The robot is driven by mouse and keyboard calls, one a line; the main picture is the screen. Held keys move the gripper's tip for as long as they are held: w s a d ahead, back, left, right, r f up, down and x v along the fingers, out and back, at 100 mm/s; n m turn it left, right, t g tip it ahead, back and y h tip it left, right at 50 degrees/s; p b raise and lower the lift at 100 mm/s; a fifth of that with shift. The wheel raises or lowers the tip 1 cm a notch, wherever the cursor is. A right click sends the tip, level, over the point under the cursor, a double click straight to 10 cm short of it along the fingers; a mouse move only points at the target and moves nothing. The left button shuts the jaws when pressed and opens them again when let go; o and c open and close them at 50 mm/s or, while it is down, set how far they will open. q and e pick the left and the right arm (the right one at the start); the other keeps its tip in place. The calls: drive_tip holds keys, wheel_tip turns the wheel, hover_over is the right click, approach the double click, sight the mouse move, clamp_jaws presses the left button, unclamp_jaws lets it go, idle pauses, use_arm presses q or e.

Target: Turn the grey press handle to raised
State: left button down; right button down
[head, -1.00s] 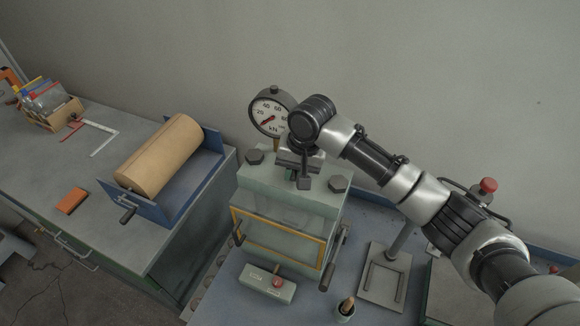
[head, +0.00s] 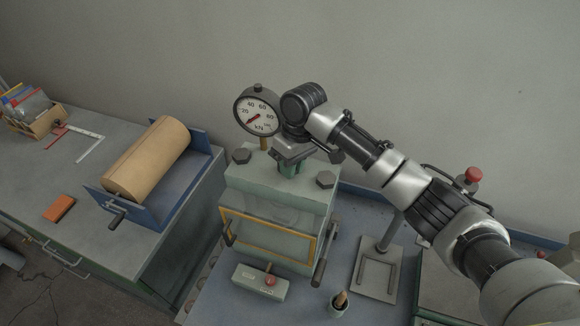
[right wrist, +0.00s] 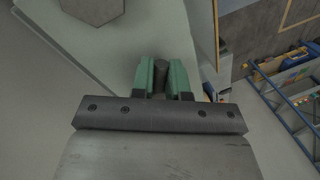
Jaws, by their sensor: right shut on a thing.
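The press is a pale green block (head: 275,190) with dark hex bolts on top and a round dial gauge (head: 257,110) behind it. My right gripper (head: 290,167) reaches over the top of the press from the right. In the right wrist view its green fingertips (right wrist: 166,82) are closed on both sides of a dark grey bar, the press handle (right wrist: 160,72). In the head view the gripper and wrist hide most of the handle, so its angle is hard to tell. My left gripper is not in view.
A paper roll (head: 146,158) in a blue cradle is on the left bench. The wall is close behind.

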drive_tip(key=shift+w+r+n, duration=0.3)
drive_tip(key=shift+n, duration=0.1)
drive_tip(key=c, duration=1.3)
unclamp_jaws()
drive_tip(key=shift+c, duration=0.2)
drive_tip(key=o, duration=0.3)
drive_tip(key=shift+w+a+f, duration=0.1)
drive_tip(key=shift+w+f, duration=0.05)
drive_tip(key=shift+f, duration=0.15)
drive_tip(key=shift+r, duration=0.1)
drive_tip(key=shift+r, duration=0.3)
drive_tip(key=shift+w+d+r+b, duration=0.25)
drive_tip(key=shift+r+b, duration=0.3)
drive_tip(key=shift+r, duration=1.1)
drive_tip(key=shift+w+d+r+b, duration=0.25)
drive_tip(key=shift+r+b, duration=0.35)
drive_tip(key=shift+r, duration=1.05)
drive_tip(key=shift+w+d+r+b, duration=0.25)
drive_tip(key=shift+r+b, duration=0.3)
drive_tip(key=shift+r, duration=1.1)
